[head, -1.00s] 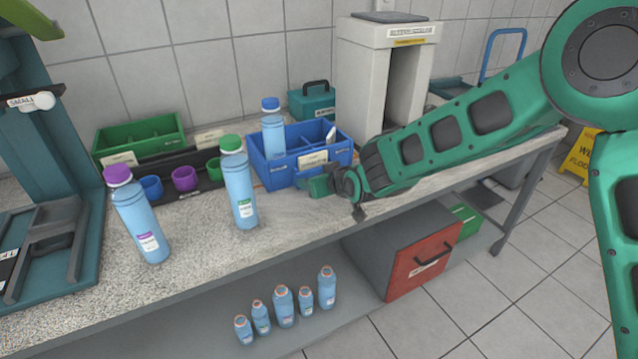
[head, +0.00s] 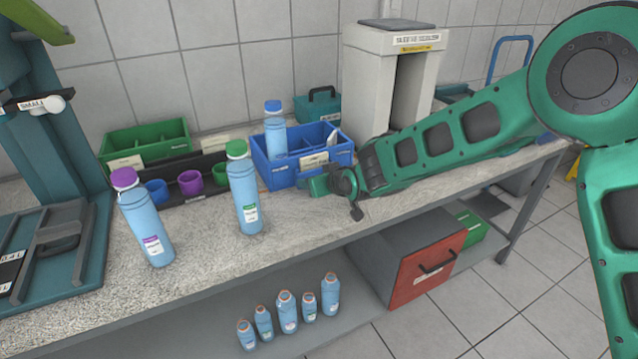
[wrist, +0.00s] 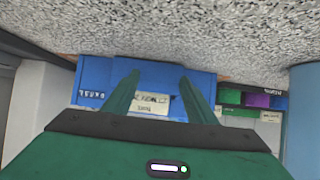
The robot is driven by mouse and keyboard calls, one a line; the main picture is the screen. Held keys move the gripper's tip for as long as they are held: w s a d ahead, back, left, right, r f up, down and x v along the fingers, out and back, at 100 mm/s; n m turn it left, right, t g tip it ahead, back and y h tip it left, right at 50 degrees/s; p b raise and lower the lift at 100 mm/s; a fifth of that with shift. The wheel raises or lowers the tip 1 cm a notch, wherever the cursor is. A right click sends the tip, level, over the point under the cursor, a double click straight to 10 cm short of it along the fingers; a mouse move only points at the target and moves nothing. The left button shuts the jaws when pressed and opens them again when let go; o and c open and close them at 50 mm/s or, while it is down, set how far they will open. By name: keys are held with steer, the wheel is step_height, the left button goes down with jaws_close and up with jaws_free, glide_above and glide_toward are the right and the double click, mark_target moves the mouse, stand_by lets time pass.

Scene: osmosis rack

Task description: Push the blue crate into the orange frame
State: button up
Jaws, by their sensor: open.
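The blue crate (head: 285,176) stands on the counter toward the back, with a blue-capped bottle (head: 275,135) upright in it and a white label on its front. It also fills the middle of the wrist view (wrist: 202,88), which is upside down. My gripper (head: 312,185) is at the crate's front right side. In the wrist view my gripper (wrist: 158,80) has its two fingers spread apart, pointing at the crate's labelled face with nothing between them. I cannot tell if the tips touch it. Thin orange edges, perhaps the orange frame (wrist: 226,78), show beside the crate; most of it is hidden.
A green-capped bottle (head: 245,195) and a purple-capped bottle (head: 146,225) stand left of the crate. Behind them are a black rack of coloured cups (head: 190,183) and a green crate (head: 146,142). A grey-white machine (head: 365,80) stands behind at right.

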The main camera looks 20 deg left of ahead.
mark_target(311, 171)
steer(key=shift+w+a, duration=1.5)
steer(key=shift+a, duration=0.3)
steer(key=shift+w+a, duration=1.55)
steer(key=shift+a, duration=0.2)
steer(key=shift+v, duration=4.05)
